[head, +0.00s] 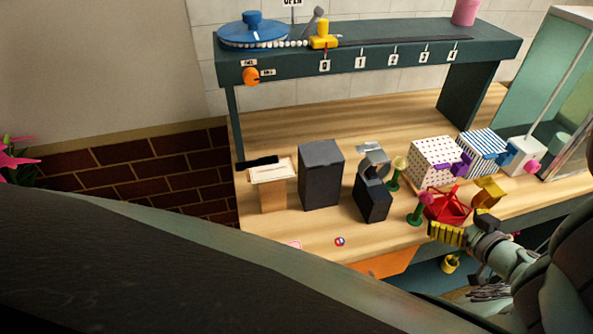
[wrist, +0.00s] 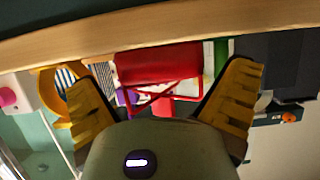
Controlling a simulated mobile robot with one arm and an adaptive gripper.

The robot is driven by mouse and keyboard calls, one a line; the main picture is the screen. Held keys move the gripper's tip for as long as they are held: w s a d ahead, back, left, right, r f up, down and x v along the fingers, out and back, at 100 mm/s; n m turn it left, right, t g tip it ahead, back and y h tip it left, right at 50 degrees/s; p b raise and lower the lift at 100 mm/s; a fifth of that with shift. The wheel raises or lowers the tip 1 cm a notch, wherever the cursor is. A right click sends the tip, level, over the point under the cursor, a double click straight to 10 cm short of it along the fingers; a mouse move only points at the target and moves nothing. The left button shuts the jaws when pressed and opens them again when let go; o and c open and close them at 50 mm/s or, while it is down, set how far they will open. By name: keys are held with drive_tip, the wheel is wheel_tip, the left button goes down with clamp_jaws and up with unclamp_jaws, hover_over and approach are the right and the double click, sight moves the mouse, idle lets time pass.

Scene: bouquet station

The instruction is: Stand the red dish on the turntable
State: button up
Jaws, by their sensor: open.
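The red dish (head: 447,206), an angular red piece with thin bars, sits near the front edge of the wooden counter. It also shows in the wrist view (wrist: 158,62), beyond and between my fingertips. My gripper (head: 447,234) has yellow ridged fingers and is just in front of the dish at the counter edge. In the wrist view, my gripper (wrist: 162,82) is spread open with nothing held. I cannot tell whether a finger touches the dish. The turntable is probably the round blue disc (head: 250,37) with a knob on top, on the left of the raised dark shelf.
A green-stemmed red item (head: 418,212) stands left of the dish, and a yellow piece (head: 487,192) right of it. Dotted (head: 434,160) and striped (head: 484,150) boxes stand behind. A dark box (head: 321,172) is further left. The numbered shelf (head: 380,55) overhangs the back.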

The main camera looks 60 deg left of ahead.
drive_tip(key=shift+w+a+f, duration=0.2)
drive_tip(key=shift+a+f, duration=0.05)
drive_tip(key=shift+a, duration=0.4)
drive_tip(key=shift+c, duration=0.2)
drive_tip(key=c, duration=1.1)
drive_tip(key=shift+r, duration=0.1)
